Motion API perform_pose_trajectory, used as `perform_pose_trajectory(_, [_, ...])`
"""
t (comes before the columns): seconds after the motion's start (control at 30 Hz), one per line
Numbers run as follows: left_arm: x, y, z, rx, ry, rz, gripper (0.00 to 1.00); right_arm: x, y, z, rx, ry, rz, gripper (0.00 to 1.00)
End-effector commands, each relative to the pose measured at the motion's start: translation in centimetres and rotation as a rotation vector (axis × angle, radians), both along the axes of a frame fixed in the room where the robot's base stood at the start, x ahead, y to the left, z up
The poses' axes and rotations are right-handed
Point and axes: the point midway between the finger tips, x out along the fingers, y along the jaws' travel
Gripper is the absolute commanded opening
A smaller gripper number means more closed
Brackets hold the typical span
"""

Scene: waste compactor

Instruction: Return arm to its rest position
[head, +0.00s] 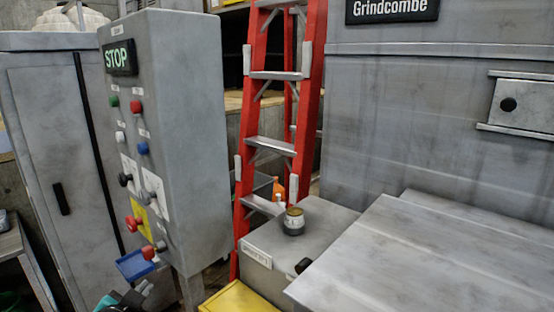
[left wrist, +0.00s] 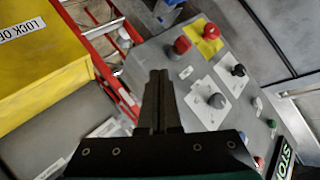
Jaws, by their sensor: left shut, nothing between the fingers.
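My left gripper (head: 135,296) shows at the bottom left of the head view, low beneath the front of the grey control box (head: 178,90). In the left wrist view its dark fingers (left wrist: 158,78) are shut together with nothing between them. The box's panel (left wrist: 190,75) fills the right of that view, with red and black knobs behind the fingers. I cannot tell the exact gap between the fingers and the panel. My right gripper is in neither view.
A grey cabinet (head: 45,130) stands left of the control box. A red ladder (head: 252,120) leans behind. A blue holder (head: 134,265) hangs below the panel. The grey compactor (head: 420,130) fills the right.

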Motion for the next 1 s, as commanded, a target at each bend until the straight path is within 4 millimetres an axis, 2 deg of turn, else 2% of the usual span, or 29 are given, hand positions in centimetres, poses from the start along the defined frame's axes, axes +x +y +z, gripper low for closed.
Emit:
perform_pose_trajectory(0.03, [-2.7,-1.6,-2.8,-0.063,0.092,0.018,0.00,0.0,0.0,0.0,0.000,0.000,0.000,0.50])
perform_pose_trajectory(0.1, [-6.4,-3.4,-5.8,-0.132,0.215,0.051,0.00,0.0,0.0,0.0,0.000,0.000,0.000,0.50])
perform_pose_trajectory(0.2, [-11.4,-5.6,-8.8,-0.215,0.369,0.091,0.00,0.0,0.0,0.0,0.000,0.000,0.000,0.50])
perform_pose_trajectory(0.4, [-19.3,-8.6,-11.7,-0.328,0.602,0.157,0.00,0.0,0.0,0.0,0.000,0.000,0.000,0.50])
perform_pose_trajectory(0.63, [-26.9,-11.3,-12.6,-0.428,0.818,0.219,0.00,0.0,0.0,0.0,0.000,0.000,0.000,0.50])
perform_pose_trajectory(0.87, [-25.9,-11.3,-18.4,-0.416,0.835,0.221,0.00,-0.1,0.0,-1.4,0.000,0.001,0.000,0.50])
perform_pose_trajectory(1.0, [-25.6,-11.4,-22.4,-0.414,0.850,0.223,0.00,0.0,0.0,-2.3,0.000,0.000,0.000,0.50])
